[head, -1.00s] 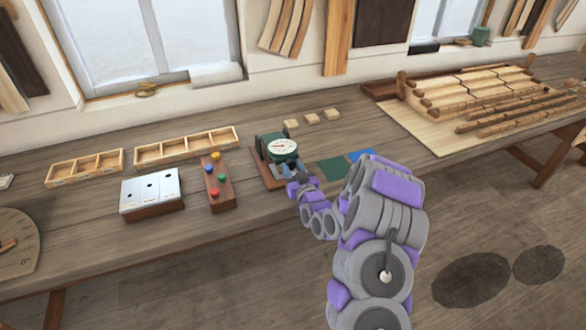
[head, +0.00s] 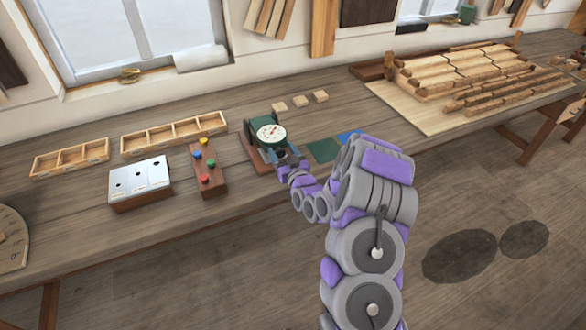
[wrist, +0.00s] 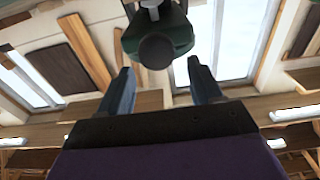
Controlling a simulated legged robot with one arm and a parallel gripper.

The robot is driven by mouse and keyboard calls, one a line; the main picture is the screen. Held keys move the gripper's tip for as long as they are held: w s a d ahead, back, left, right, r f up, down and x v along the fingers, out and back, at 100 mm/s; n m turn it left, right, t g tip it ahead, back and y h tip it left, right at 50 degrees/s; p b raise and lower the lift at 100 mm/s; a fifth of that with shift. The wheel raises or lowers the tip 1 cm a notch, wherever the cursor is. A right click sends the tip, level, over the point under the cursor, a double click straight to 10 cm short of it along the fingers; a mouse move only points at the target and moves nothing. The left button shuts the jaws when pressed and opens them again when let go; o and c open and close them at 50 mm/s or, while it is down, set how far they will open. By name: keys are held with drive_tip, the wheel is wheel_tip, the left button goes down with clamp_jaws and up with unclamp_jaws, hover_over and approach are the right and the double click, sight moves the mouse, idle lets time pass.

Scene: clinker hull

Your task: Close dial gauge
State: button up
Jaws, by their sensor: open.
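The dial gauge (head: 270,133) has a round white face and a dark green body and stands on a brown wooden base (head: 254,158) on the bench. In the wrist view its dark green body (wrist: 171,46) with a dark round knob (wrist: 156,51) shows at the top, just beyond and between my fingers. My gripper (head: 282,161) is right at the front of the gauge in the head view. In the wrist view my gripper (wrist: 161,84) has its two fingers spread apart with nothing between the tips. I cannot tell whether a finger touches the gauge.
To the left are a board with coloured knobs (head: 208,170), a white-topped block (head: 140,181) and compartment trays (head: 172,136). Small wooden blocks (head: 300,101) lie behind the gauge. Green (head: 323,150) and blue squares lie to its right. The bench's front strip is mostly clear.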

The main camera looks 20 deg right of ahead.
drive_tip(key=s+f+p, duration=0.1)
drive_tip(key=s+p, duration=0.8)
drive_tip(key=s, duration=0.7)
drive_tip(key=shift+s+d, duration=0.3)
drive_tip(key=shift+s, duration=0.05)
drive_tip(key=shift+w, duration=0.1)
